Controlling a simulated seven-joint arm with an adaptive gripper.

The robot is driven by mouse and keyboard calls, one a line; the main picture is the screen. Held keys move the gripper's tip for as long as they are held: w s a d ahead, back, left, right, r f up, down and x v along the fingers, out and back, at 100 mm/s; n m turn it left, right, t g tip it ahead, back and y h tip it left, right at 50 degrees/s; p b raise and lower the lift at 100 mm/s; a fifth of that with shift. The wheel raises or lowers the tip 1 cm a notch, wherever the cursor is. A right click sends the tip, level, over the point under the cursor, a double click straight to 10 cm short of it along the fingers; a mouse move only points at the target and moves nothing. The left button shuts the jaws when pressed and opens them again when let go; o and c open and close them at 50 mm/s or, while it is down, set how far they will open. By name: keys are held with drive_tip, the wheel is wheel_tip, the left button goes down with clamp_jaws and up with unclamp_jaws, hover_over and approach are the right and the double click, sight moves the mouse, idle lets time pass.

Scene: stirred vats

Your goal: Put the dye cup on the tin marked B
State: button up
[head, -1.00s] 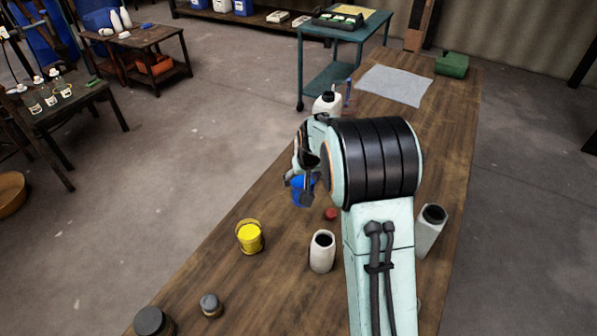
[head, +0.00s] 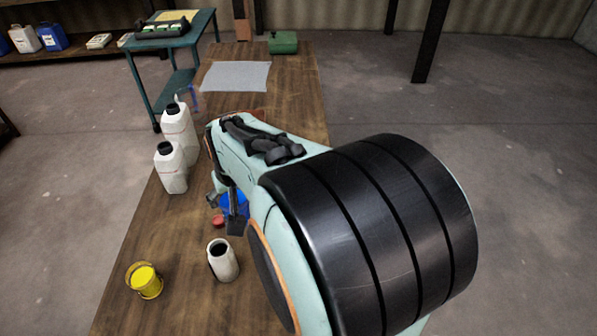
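A blue cup (head: 238,203), which I take to be the dye cup, is between the fingers of my gripper (head: 228,208). My gripper appears shut on it; my own arm hides part of the cup and of the grip. The cup is beside a small red lid-like object (head: 218,221) in the picture, and I cannot tell how high it is held. A yellow cup (head: 145,280) stands at the front left of the wooden table. No tin with a readable B is in view; my arm covers much of the table's right side.
Two white jugs with dark caps (head: 180,130) (head: 170,168) stand at the table's left edge. An open white container (head: 223,260) stands in front of the gripper. A grey cloth (head: 235,76) and a green box (head: 283,42) lie at the far end. The table's middle beyond my arm is clear.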

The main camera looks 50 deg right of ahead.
drive_tip(key=s+d+r+m+g+h, duration=0.1)
drive_tip(key=s+d+r+m+h, duration=0.1)
drive_tip(key=s+d+r+m, duration=0.55)
drive_tip(key=shift+w+d+f+n, duration=0.4)
drive_tip(key=shift+w+d+f, duration=0.75)
drive_tip(key=shift+d+f, duration=0.85)
drive_tip(key=shift+w+d+f+n, duration=0.45)
drive_tip(key=shift+w+d+f, duration=0.65)
drive_tip(key=shift+d+f, duration=0.9)
drive_tip(key=shift+w+d+f+n, duration=0.4)
drive_tip(key=shift+w+d+f, duration=1)
drive_tip(key=shift+d, duration=0.9)
drive_tip(key=shift+s+f, duration=0.25)
drive_tip(key=shift+f, duration=0.05)
drive_tip(key=o, duration=1.2)
drive_tip(key=shift+f, duration=0.1)
drive_tip(key=shift+o, duration=0.2)
